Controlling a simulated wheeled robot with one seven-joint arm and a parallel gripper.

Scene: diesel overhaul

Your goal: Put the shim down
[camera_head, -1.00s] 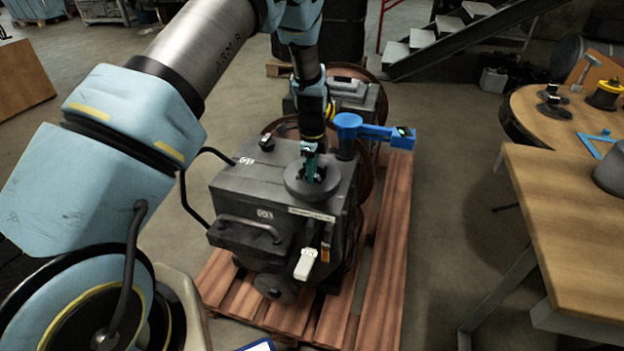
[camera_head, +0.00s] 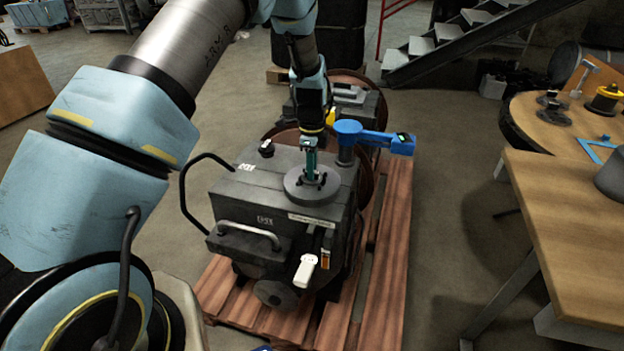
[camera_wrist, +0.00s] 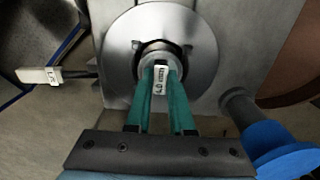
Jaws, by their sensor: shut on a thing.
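My gripper (camera_wrist: 160,80) has two green fingers pointing down at a round grey metal disc (camera_wrist: 204,55) on top of the engine block; it also shows in the head view (camera_head: 311,178). The fingers are shut on the shim, a small piece with a white printed tag (camera_wrist: 160,82) between the fingertips. A small ring sits just beyond the tips, at the disc's centre. The fingers hide part of the shim, and I cannot tell whether it touches the disc. In the head view the shim is too small to make out.
The block (camera_head: 262,185) stands on a wooden pallet (camera_head: 385,270). A wooden table (camera_head: 560,210) is at the right.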

